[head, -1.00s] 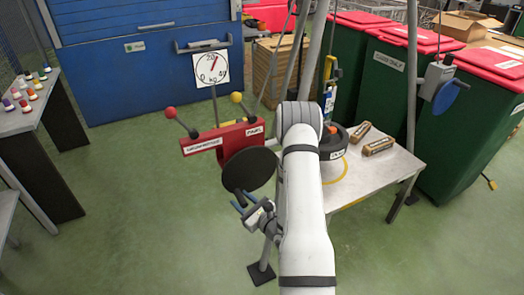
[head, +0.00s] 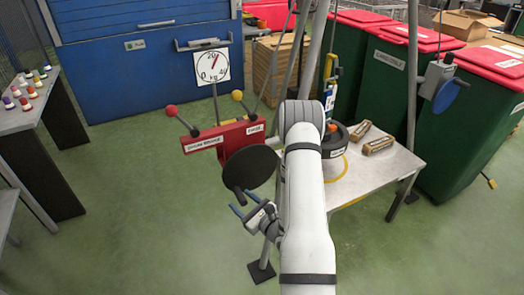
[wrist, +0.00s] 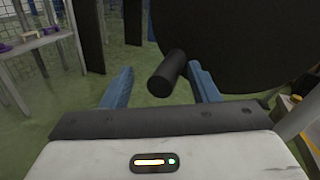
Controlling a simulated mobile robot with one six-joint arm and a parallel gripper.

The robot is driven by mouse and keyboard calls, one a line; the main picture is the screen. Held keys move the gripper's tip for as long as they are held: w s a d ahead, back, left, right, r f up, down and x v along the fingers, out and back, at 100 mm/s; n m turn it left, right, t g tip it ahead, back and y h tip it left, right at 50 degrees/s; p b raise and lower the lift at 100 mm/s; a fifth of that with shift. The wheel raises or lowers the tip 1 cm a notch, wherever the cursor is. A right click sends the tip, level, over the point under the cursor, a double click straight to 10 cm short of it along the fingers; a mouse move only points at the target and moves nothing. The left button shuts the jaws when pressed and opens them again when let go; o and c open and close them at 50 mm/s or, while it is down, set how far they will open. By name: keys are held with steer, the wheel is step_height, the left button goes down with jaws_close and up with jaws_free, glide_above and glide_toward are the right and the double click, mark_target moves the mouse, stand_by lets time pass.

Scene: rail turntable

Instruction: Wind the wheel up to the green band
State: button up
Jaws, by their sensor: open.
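The black wheel (head: 251,165) is a dark disc on the front of a red winch unit (head: 222,137), with a short black crank handle (head: 246,192) low on its face. My gripper (head: 243,204) is just below the handle, with its blue fingers open. In the wrist view the handle (wrist: 168,72) sticks out toward the camera between the two fingers (wrist: 158,82), closer to the right one; I cannot tell whether it touches. A round white dial (head: 212,67) reads 0, 20 and 40 kg, its red needle pointing up and right. I cannot make out a green band.
Two levers stand on the red unit, with a red knob (head: 171,111) and a yellow knob (head: 237,96). A table (head: 377,183) on the right holds a black weight (head: 333,146) and two brown blocks.

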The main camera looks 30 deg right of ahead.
steer(key=s, duration=0.6)
steer(key=shift+s+b, duration=0.25)
steer(key=shift+b, duration=0.1)
steer(key=shift+r, duration=0.1)
steer(key=w+n+h+p, duration=0.1)
steer(key=w+n+p, duration=0.1)
steer(key=n, duration=0.5)
steer(key=w+n+g+h+p, duration=0.1)
steer(key=w+n+h+p, duration=0.1)
steer(key=n+p, duration=0.3)
steer(key=w+n+g+h+p, duration=0.1)
steer(key=w+n+h+p, duration=0.1)
steer(key=n, duration=0.7)
steer(key=shift+w+d+n+p, duration=0.1)
steer(key=shift+w+n+p, duration=0.35)
steer(key=shift+p, duration=0.45)
steer(key=shift+w, duration=0.6)
